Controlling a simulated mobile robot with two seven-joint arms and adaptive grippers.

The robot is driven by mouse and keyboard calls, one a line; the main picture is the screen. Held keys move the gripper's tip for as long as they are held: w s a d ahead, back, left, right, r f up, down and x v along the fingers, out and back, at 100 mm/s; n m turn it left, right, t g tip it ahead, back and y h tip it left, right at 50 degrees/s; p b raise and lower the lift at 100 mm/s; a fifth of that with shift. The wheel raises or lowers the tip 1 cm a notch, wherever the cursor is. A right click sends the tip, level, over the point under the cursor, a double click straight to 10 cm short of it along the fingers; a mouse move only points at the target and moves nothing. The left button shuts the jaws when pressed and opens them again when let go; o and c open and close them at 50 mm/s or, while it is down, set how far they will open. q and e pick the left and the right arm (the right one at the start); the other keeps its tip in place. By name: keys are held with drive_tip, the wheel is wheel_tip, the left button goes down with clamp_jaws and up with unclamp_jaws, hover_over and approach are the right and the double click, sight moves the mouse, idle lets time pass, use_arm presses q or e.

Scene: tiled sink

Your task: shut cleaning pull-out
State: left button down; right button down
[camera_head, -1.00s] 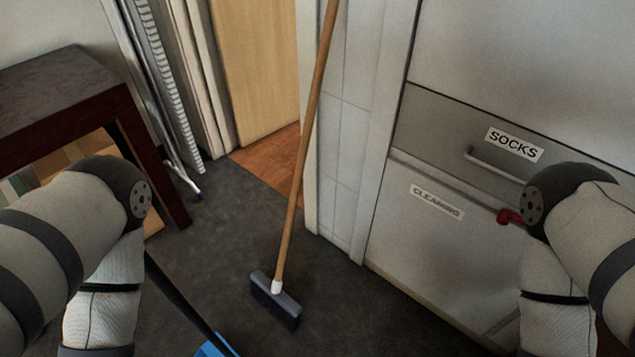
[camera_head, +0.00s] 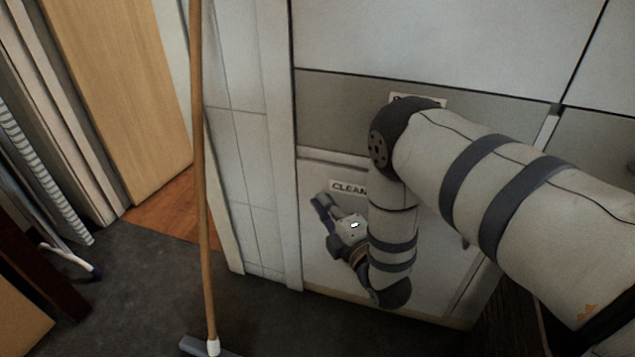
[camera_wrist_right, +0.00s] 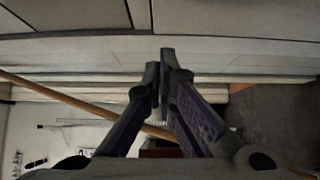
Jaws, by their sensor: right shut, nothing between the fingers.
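The cleaning pull-out (camera_head: 325,265) is the pale front low in the cabinet in the head view, under the grey socks drawer (camera_head: 335,115). Its label (camera_head: 348,188) is partly covered by my arm. A strip of its top edge shows, but I cannot tell whether it stands slightly out or is flush. My right gripper (camera_head: 322,207) is shut and empty, in front of the pull-out's upper left part, just below and left of the label. Contact with the front cannot be told. Its fingers (camera_wrist_right: 160,62) are together in the right wrist view. My left gripper is out of view.
A broom with a wooden handle (camera_head: 203,180) stands left of the cabinet, its head on the dark floor (camera_head: 140,290). A wooden door (camera_head: 125,80) is behind it. A dark opening (camera_head: 510,320) shows at the pull-out's lower right.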

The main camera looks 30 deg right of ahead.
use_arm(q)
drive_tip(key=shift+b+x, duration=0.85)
use_arm(e)
drive_tip(key=shift+w+d, duration=0.55)
drive_tip(key=shift+w, duration=0.7)
drive_tip(key=shift+w+d, duration=0.6)
drive_tip(key=shift+w, duration=0.7)
drive_tip(key=shift+w+d, duration=0.55)
drive_tip(key=shift+w, duration=0.7)
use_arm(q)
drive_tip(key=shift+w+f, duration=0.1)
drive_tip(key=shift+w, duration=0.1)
